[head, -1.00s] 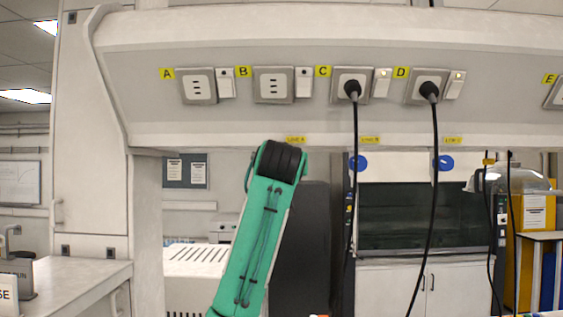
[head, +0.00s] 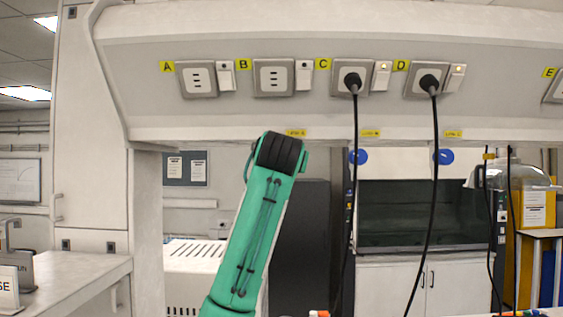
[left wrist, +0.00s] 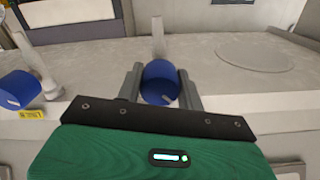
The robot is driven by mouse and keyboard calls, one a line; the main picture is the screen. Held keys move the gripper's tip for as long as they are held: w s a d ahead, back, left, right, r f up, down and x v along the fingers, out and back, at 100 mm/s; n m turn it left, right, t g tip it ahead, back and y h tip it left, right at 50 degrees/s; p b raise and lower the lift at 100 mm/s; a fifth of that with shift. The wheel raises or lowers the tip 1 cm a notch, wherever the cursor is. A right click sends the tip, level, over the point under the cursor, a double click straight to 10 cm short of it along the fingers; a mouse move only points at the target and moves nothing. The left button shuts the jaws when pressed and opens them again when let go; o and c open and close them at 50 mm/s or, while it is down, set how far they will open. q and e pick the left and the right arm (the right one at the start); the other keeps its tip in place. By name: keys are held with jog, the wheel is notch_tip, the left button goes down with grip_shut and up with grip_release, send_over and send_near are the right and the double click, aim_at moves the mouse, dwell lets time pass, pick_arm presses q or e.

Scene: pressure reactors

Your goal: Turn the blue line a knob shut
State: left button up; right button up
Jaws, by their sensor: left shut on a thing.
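The blue line A knob (left wrist: 160,82) is a round blue cap in the left wrist view. My left gripper (left wrist: 160,78) is shut on it, with one grey finger on each side. In the head view the line A label (head: 295,132) shows above my green left arm; that arm's dark end hides the knob and the fingers there. How far the knob is turned I cannot tell. My right gripper is in neither view.
Two similar blue knobs, line B (head: 358,157) and line C (head: 445,157), sit to the right under the panel. A neighbouring blue knob (left wrist: 20,88) is left of my gripper in the wrist view. Two black cables (head: 434,180) hang from the sockets in front.

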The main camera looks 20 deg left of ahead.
pick_arm(q)
jog(key=m+b, duration=0.1)
jog(key=m, duration=0.3)
jog(key=shift+m+b, duration=0.6)
jog(key=shift+m, duration=1.5)
jog(key=o, duration=1)
